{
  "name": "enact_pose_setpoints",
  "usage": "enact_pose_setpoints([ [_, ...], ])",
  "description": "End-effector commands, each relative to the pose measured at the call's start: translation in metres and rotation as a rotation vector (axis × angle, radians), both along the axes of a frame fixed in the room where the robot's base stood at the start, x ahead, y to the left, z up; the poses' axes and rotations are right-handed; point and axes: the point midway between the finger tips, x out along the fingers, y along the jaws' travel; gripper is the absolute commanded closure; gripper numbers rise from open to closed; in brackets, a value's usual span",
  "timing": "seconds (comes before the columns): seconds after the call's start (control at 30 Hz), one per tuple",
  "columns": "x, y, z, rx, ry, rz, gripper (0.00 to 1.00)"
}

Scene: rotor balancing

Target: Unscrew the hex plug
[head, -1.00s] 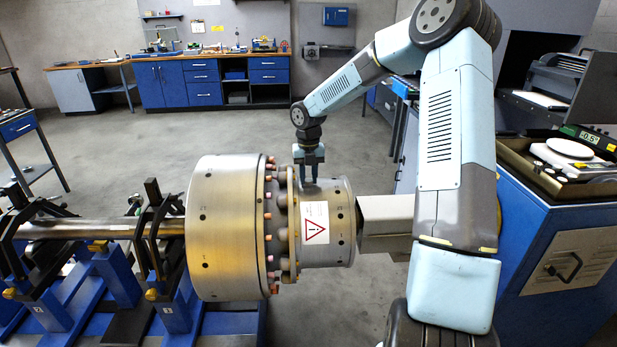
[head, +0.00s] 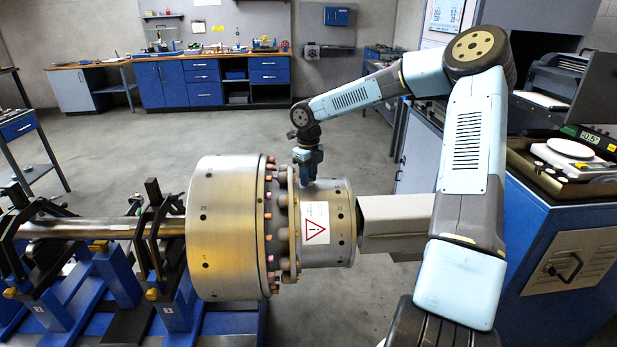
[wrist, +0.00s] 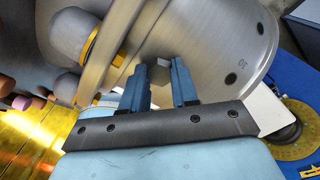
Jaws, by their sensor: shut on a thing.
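The rotor is a wide steel drum (head: 222,230) joined by a bolted flange to a narrower steel cylinder (head: 343,240) with a warning label. My gripper (head: 308,182) points down at the top of the narrower cylinder, close to the flange. In the wrist view, my gripper (wrist: 160,80) has its two blue fingers on either side of a small grey hex plug (wrist: 157,70) and is shut on it. The plug is at the cylinder's curved surface, and the fingers cover part of it. In the head view the plug is hidden by the fingers.
Rounded bolt caps (wrist: 72,33) on the flange stand close beside my fingers. The rotor shaft (head: 80,228) rests on blue stands at left. A blue cabinet (head: 560,270) with a scale stands at right. The floor behind the rotor is clear.

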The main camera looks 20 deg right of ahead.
Motion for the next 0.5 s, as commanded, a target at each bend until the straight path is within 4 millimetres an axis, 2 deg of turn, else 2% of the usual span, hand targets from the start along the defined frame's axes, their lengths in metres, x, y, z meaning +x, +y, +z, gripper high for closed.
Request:
enact_pose_setpoints([
  [0.5, -0.0019, 0.0018, -0.0019, 0.008, 0.004, 0.136, 1.00],
])
